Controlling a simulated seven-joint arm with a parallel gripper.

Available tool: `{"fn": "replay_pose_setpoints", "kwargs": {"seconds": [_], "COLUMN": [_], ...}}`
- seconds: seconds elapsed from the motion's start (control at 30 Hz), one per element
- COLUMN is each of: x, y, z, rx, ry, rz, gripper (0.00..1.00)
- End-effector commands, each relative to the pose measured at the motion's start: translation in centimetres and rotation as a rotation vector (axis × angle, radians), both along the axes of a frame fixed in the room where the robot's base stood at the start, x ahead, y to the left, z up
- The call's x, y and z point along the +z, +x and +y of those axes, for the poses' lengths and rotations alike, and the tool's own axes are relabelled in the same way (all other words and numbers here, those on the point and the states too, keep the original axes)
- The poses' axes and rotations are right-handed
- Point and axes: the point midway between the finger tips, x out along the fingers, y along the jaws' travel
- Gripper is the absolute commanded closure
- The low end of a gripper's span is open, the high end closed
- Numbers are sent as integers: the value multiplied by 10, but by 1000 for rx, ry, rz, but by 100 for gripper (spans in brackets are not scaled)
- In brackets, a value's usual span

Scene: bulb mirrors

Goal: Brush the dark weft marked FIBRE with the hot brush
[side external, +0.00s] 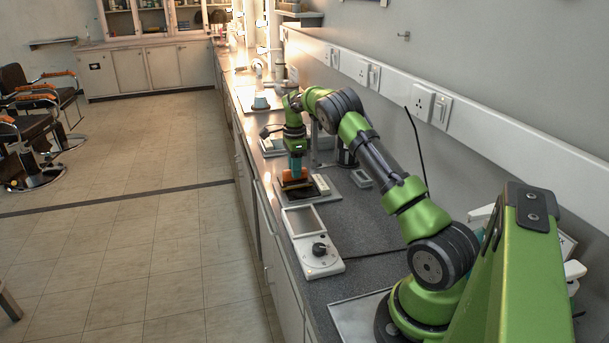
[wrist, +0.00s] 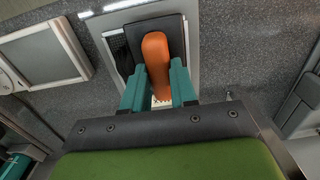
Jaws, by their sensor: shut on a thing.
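The brush has an orange handle (wrist: 156,62) and a dark block (wrist: 172,28) at its head. My gripper (wrist: 158,85) has teal fingers shut on the orange handle, one on each side. In the side view my gripper (side external: 296,165) points straight down, with the orange handle (side external: 294,176) low between its fingers. Below it is a dark patch (side external: 298,194) on a pale board, which I take to be the weft. A dark textured strip (wrist: 121,55) shows beside the brush in the wrist view. The brush hides most of the patch. I cannot tell whether they touch. No FIBRE label is readable.
A small white piece (side external: 321,184) lies right of the dark patch. A grey box (side external: 361,178) sits further right. The counter's front edge is close on the left.

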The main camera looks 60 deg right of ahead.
Motion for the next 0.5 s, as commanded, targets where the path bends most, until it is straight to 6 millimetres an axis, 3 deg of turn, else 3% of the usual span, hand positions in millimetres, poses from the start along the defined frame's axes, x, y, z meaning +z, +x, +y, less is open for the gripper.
{"fn": "replay_pose_setpoints", "kwargs": {"seconds": [0.5], "x": [1], "y": [18], "z": [18], "rx": [1], "ry": [-1], "rz": [-1], "gripper": [100]}}
